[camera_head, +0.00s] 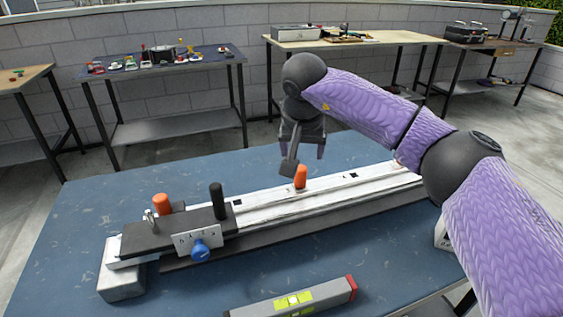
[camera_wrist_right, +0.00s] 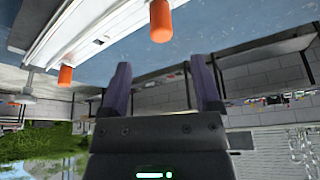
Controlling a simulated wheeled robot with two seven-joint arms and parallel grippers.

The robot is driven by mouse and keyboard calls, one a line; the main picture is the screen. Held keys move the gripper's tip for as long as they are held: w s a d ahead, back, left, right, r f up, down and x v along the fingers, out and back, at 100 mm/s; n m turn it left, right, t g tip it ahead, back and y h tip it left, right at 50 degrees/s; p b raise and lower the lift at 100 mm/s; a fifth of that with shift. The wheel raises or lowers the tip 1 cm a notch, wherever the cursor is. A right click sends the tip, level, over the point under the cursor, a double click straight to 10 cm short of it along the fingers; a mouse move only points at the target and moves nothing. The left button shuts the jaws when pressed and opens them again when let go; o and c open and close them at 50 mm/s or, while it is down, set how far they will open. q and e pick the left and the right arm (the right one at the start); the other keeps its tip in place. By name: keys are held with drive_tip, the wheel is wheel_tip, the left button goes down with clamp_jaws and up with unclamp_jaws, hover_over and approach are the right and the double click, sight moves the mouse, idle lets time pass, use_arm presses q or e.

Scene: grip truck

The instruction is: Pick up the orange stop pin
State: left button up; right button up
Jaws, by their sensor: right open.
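An orange pin (camera_head: 300,176) stands upright on the white rail (camera_head: 340,187), just below my right gripper (camera_head: 305,158) in the head view. A second orange cylinder (camera_head: 162,203) stands by the dark carriage at the rail's left end. My right gripper is open, with nothing between its fingers. In the right wrist view its fingers (camera_wrist_right: 162,80) are apart. Two orange cylinders show there, one (camera_wrist_right: 160,22) above the finger gap and one (camera_wrist_right: 66,75) at left; I cannot tell which is which. My left gripper is not in view.
The carriage (camera_head: 140,238) carries a black post (camera_head: 217,201) and a blue knob (camera_head: 201,250). A level (camera_head: 293,301) lies at the front of the blue table (camera_head: 65,260). Benches with tools stand along the back wall. The table's left side is clear.

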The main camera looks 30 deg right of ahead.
sight(301, 168)
drive_tip(key=b+x, duration=0.5)
drive_tip(key=x, duration=0.5)
drive_tip(key=shift+w+f+b, duration=0.1)
drive_tip(key=shift+f+b, duration=0.1)
drive_tip(key=shift+b, duration=0.1)
drive_tip(key=shift+r, duration=0.25)
drive_tip(key=shift+c, duration=0.9)
clamp_jaws()
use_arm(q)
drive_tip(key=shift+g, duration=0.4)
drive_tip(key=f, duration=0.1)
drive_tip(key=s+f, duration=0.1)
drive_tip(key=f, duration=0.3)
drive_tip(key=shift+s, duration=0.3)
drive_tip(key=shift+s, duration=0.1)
